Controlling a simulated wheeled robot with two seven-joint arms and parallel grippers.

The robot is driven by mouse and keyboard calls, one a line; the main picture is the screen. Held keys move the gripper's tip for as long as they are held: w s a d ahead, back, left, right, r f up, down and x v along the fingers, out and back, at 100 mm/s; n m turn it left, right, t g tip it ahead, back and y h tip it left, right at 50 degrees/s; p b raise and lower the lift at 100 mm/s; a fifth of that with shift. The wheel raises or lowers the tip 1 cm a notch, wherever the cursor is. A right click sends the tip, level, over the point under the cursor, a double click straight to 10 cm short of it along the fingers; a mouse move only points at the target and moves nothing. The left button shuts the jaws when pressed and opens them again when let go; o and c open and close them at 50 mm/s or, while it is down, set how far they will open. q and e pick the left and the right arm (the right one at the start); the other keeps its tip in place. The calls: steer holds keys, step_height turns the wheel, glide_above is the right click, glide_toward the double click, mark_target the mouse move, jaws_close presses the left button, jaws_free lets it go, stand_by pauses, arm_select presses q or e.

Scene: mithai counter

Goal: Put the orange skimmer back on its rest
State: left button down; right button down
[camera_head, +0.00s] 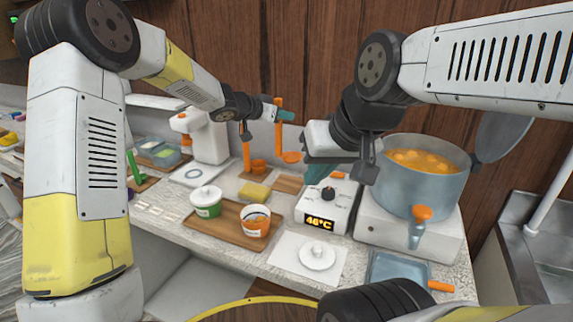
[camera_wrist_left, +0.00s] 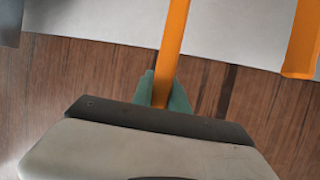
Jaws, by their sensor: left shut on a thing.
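My left gripper (camera_head: 284,112) is shut on the upright orange handle of the skimmer (camera_head: 291,157). In the left wrist view the teal fingertips (camera_wrist_left: 163,90) close around the orange handle (camera_wrist_left: 173,35). The skimmer's flat orange head hangs below, near the back of the counter. Another upright orange piece (camera_head: 247,150) stands to its left, with a small orange cup shape (camera_head: 258,168) beside its foot. I cannot tell which part is the rest. My right gripper (camera_head: 320,174) hangs above the temperature unit, its fingertips partly hidden.
A blue-grey pot (camera_head: 413,185) of orange contents stands on a white stove at right. A white unit (camera_head: 322,208) reads 46°C. Tubs (camera_head: 206,203) stand on a wooden board (camera_head: 205,228). A yellow sponge (camera_head: 254,192) and a white machine (camera_head: 205,138) are near the back.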

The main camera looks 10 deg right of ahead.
arm_select(q)
step_height(320, 180, down, 10)
steer(key=shift+r, duration=0.25)
steer(key=shift+f, duration=0.1)
steer(key=c, duration=1.3)
jaws_free()
